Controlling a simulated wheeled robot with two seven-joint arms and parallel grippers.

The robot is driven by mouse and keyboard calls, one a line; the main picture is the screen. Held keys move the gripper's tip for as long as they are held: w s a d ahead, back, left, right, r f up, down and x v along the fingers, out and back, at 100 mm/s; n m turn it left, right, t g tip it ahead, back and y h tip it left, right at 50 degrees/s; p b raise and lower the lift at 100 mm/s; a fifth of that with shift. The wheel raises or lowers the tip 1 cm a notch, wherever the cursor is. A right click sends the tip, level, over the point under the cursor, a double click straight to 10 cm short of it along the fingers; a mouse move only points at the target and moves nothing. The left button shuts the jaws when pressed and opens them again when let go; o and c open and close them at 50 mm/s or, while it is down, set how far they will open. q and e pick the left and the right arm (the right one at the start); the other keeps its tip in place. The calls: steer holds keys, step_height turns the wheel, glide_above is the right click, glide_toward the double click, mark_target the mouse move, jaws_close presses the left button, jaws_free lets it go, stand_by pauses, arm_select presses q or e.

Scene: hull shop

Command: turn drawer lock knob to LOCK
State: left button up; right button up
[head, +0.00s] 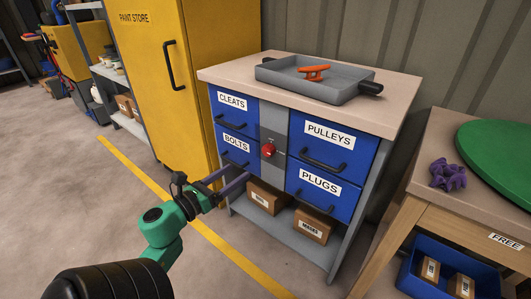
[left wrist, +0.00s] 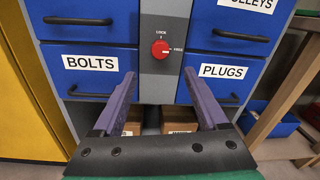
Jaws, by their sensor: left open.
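The red lock knob (head: 268,150) sits on the grey strip between the blue drawers of the cabinet. In the left wrist view the knob (left wrist: 160,49) is near the top middle, with LOCK printed above it and FREE to its right. A pale mark shows on its face, too small to tell its direction surely. My left gripper (head: 242,177) is open and empty, lower left of the knob in the head view and apart from it. In the left wrist view its purple fingers (left wrist: 160,75) stand apart below the knob. My right gripper is not in view.
Drawers marked CLEATS, BOLTS (head: 236,149), PULLEYS and PLUGS (head: 320,190) have projecting black handles. A grey tray (head: 290,77) with an orange cleat (head: 314,72) rests on top. Boxes (head: 313,226) stand on the lower shelf. A wooden table (head: 440,200) stands right; floor is free at left.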

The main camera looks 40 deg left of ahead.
mark_target(266, 152)
arm_select(q)
steer(key=w+b, duration=0.1)
steer(key=w, duration=1.1)
steer(key=shift+d+f+b, duration=0.1)
steer(key=shift+d+b, duration=0.1)
steer(key=shift+b, duration=0.15)
steer(key=shift+w, duration=0.35)
steer(key=shift+c, duration=0.3)
jaws_close()
